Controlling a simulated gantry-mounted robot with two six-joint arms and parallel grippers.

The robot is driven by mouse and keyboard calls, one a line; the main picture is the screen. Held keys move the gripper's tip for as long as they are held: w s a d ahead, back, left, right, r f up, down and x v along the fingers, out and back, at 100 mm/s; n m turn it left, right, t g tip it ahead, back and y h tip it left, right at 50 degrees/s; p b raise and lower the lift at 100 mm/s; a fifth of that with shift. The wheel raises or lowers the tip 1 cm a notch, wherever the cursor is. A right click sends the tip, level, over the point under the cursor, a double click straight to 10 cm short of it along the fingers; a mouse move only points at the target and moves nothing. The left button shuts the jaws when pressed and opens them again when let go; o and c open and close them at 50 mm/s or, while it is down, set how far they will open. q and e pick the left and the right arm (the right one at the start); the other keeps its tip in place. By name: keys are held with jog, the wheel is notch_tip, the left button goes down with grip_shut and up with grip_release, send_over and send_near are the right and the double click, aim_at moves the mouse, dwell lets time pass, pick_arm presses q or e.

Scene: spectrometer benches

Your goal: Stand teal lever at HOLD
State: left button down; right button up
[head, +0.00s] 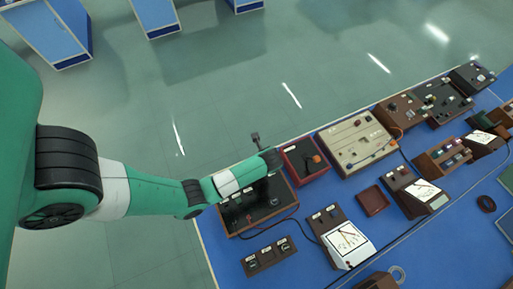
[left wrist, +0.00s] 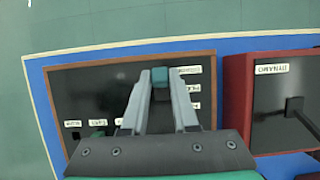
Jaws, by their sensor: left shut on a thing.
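The teal lever's knob (left wrist: 160,76) shows in the left wrist view between the fingertips of my left gripper (left wrist: 160,84), which is shut on it. The lever stands on a black panel with a brown wooden frame (left wrist: 110,66); the panel also shows in the head view (head: 272,214), partly under my left arm. Several white labels (left wrist: 190,88) sit right of the knob, too small and turned to read surely. Which label the lever points at cannot be told. My right gripper is not in view.
A red box with a black face (left wrist: 285,95) stands right of the panel, also in the head view (head: 294,154). A beige board (head: 352,140), meters (head: 347,240) and a small switch panel (head: 268,256) share the blue bench. A cable runs beside the panel.

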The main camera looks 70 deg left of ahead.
pick_arm(q)
jog(key=shift+w+d+y, duration=0.1)
jog(key=shift+d+y, duration=0.4)
jog(key=shift+y, duration=0.2)
jog(key=d+y+b, duration=0.2)
jog(key=y+b, duration=0.1)
jog(key=shift+w+d+f+g+b, duration=0.1)
jog(key=shift+w+f+g+b, duration=0.1)
jog(key=shift+f+g+b, duration=0.15)
jog(key=shift+d+r+y, duration=0.1)
jog(key=shift+d+y, duration=0.05)
jog(key=shift+y, duration=0.35)
jog(key=shift+r, duration=0.3)
jog(key=c, duration=0.7)
grip_release()
